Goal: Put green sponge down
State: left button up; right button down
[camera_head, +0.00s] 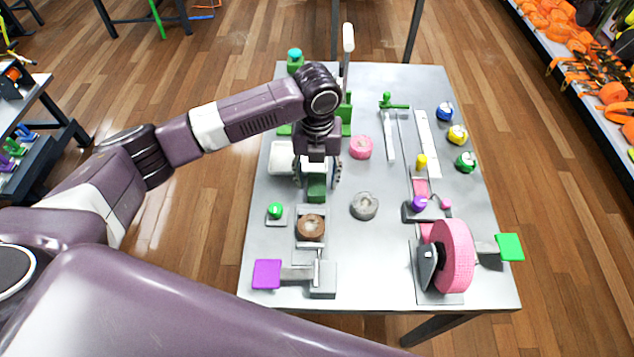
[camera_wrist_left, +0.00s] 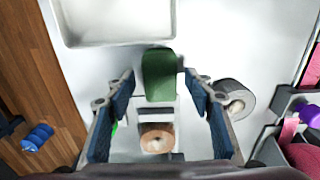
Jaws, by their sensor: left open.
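The green sponge (camera_head: 316,188) is a dark green block near the left middle of the grey table (camera_head: 390,285). It also shows in the left wrist view (camera_wrist_left: 158,75), near the white tray's edge and outside it. My left gripper (camera_head: 317,176) points down over the sponge, with its fingers apart on either side. In the left wrist view the blue-padded fingers (camera_wrist_left: 160,88) are spread wide, with gaps between them and the sponge. The sponge seems to rest on the table; its underside is hidden. My right gripper is not in view.
A white tray (camera_head: 281,158) lies behind and left of the sponge. A brown roll (camera_head: 311,227) and a green knob (camera_head: 275,210) are in front. A grey roll (camera_head: 364,206) and a pink roll (camera_head: 360,147) stand to the right. A large pink wheel (camera_head: 452,256) is at front right.

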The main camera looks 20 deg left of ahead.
aim_at(317, 183)
pick_arm(q)
notch_tip(317, 183, up, 10)
jog(key=b, duration=0.1)
jog(key=shift+b, duration=0.35)
